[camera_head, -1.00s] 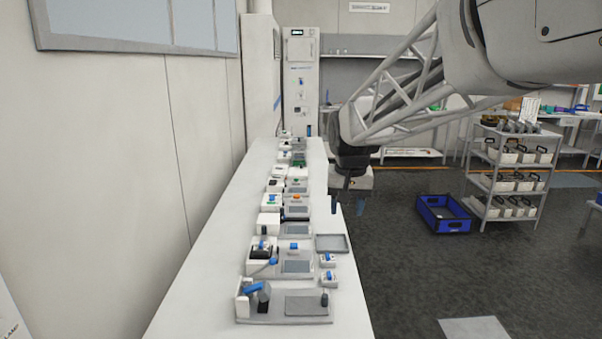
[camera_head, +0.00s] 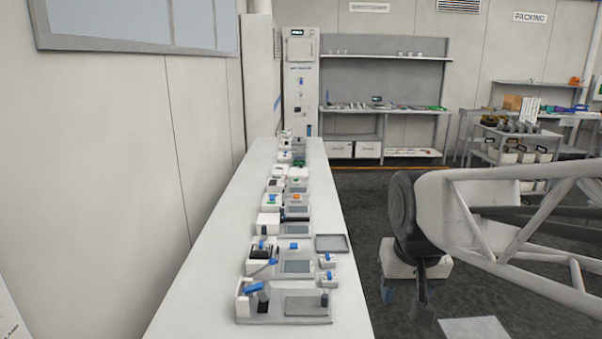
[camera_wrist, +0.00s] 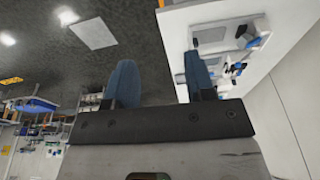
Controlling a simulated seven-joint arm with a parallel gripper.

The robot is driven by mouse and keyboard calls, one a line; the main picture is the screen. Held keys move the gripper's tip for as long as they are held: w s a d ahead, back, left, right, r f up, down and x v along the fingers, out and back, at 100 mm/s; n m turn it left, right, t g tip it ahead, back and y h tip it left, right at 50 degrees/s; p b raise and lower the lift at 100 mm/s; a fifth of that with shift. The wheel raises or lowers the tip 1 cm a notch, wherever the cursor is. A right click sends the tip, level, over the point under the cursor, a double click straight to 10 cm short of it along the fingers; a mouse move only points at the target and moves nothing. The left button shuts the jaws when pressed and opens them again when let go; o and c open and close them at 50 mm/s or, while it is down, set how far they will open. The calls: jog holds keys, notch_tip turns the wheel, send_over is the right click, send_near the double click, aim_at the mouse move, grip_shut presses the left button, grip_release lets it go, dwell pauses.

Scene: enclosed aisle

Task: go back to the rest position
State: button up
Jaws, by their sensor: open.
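My gripper (camera_head: 404,298) hangs at the end of my arm to the right of the long white bench, above the dark floor and apart from the bench. In the wrist view its two blue fingers (camera_wrist: 158,80) stand well apart. Nothing shows between them, so it is open and empty. My arm reaches in from the right side of the head view.
The long white bench (camera_head: 209,277) runs along the left wall and carries a row of small devices (camera_head: 295,266) and a grey tray (camera_head: 332,243). A shelf unit (camera_head: 385,60) stands at the back. A cart (camera_head: 510,140) stands behind my arm. Open floor lies right of the bench.

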jog(key=s+d+f, duration=0.1)
jog(key=s+f, duration=0.3)
jog(key=s, duration=0.5)
jog(key=shift+s+d+f, duration=0.2)
jog(key=shift+d, duration=0.05)
